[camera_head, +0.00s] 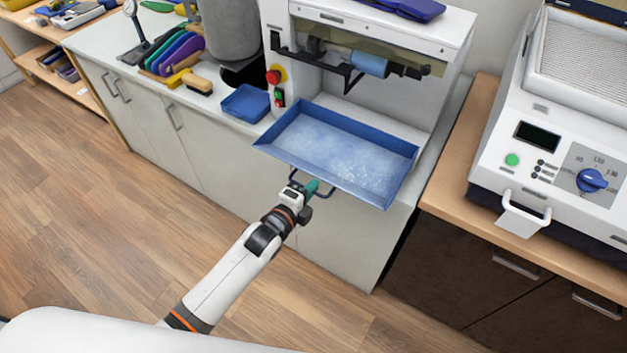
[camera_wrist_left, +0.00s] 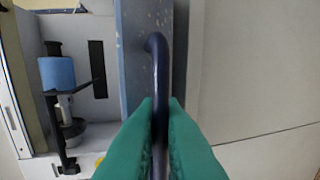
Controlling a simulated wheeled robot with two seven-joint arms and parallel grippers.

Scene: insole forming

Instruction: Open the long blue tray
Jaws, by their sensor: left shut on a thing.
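The long blue tray (camera_head: 340,150) sticks out from the front of the white machine in the head view, over the cabinet's front edge. Its inside is dusted with pale specks. A dark handle (camera_head: 325,194) is on its front wall. My left gripper (camera_head: 309,187) is at that handle. In the left wrist view its green fingers (camera_wrist_left: 160,125) are shut on the dark handle bar (camera_wrist_left: 158,60), with the tray's speckled blue front wall (camera_wrist_left: 140,45) beside it. My right gripper is in neither view.
The white machine (camera_head: 370,95) has a blue roller (camera_head: 370,64) above the tray. A small blue bin (camera_head: 246,103) and a brush (camera_head: 190,81) lie to the left. A white heating unit (camera_head: 560,140) stands on the right counter. The floor (camera_head: 90,200) at left is clear.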

